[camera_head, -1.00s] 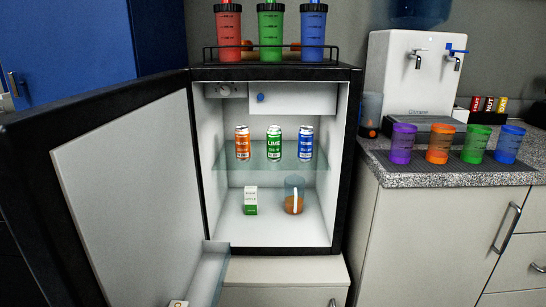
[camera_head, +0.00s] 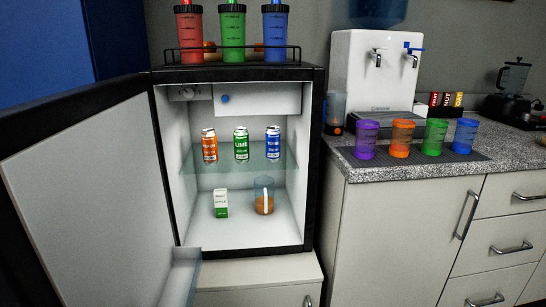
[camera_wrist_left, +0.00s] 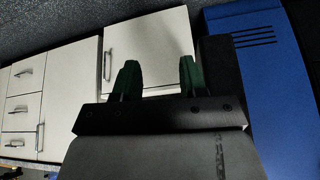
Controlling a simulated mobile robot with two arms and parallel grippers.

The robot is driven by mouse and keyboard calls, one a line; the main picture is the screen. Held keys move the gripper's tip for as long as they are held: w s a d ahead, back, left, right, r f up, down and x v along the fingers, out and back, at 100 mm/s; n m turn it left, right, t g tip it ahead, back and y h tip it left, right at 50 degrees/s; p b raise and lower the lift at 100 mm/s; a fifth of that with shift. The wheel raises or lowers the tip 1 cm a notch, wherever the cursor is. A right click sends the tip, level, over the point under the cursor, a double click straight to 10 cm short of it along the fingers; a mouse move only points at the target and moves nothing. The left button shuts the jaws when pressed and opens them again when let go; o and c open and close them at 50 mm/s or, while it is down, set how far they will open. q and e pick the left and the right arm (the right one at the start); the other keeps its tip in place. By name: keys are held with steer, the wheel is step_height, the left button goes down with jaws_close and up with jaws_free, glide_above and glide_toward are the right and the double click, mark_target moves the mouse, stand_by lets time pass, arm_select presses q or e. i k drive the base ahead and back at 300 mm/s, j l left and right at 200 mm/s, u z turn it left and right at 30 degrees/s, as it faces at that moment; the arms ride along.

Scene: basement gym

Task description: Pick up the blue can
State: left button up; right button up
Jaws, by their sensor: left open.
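The blue can (camera_head: 273,143) stands upright on the glass shelf inside the open mini fridge (camera_head: 313,160), at the right end of a row of three cans. A green can (camera_head: 241,144) stands just left of it and an orange can (camera_head: 209,145) farther left. No gripper shows in the head view. In the left wrist view my left gripper (camera_wrist_left: 158,78) is open and empty, its two green fingers apart, with cabinet fronts and a blue locker behind. My right gripper is in neither view.
The fridge door (camera_head: 85,190) stands open to the left. A small carton (camera_head: 220,203) and a glass (camera_head: 264,196) stand on the fridge floor. Bottles (camera_head: 232,35) stand on top of the fridge. Coloured cups (camera_head: 402,138) and a water dispenser (camera_head: 376,75) stand on the right counter.

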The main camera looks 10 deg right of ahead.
mark_target(272, 133)
steer(key=i+l, duration=0.2)
steer(key=l, duration=0.2)
steer(key=i+l+u, duration=0.1)
steer(key=l+u, duration=0.25)
steer(key=i+l+u, duration=0.1)
steer(key=l+u, duration=0.6)
